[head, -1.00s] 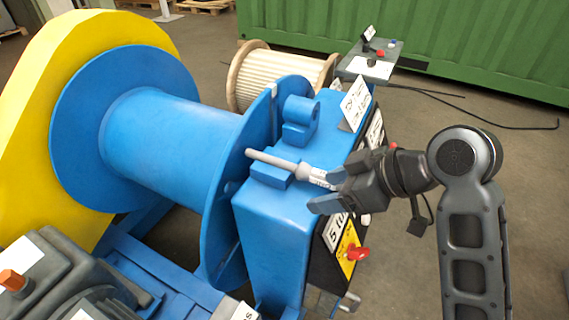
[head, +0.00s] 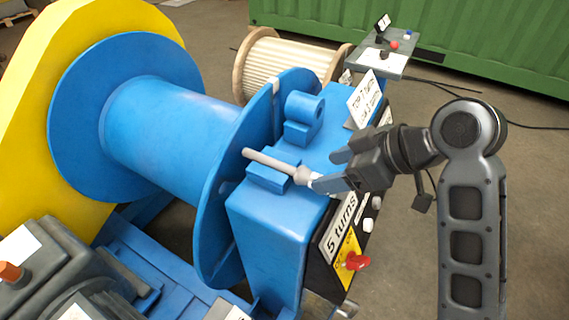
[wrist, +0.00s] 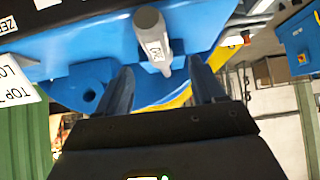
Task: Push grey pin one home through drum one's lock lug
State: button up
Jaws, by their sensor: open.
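Grey pin one (head: 268,161) lies across a blue block (head: 262,181) on top of the blue housing, its thin end pointing at the flange of blue drum one (head: 172,122). Its thicker collar and labelled end face my gripper (head: 333,171). My gripper is open at that end. In the wrist view the pin's grey head (wrist: 152,38) shows beyond and between the two spread fingers (wrist: 163,80), with no clear contact. A blue lug with a round hole (head: 302,116) stands behind the pin; I cannot tell whether the pin is in any hole.
A panel with labels and a red knob (head: 355,261) is on the housing's right side. A pale cable reel (head: 285,70) and a grey control stand (head: 385,63) are behind. A grey motor (head: 50,265) is at lower left. Open floor lies right.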

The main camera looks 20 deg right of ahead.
aim_at(314, 175)
jog(key=x, duration=0.6)
jog(key=shift+r, duration=0.1)
grip_shut()
dwell(0.6)
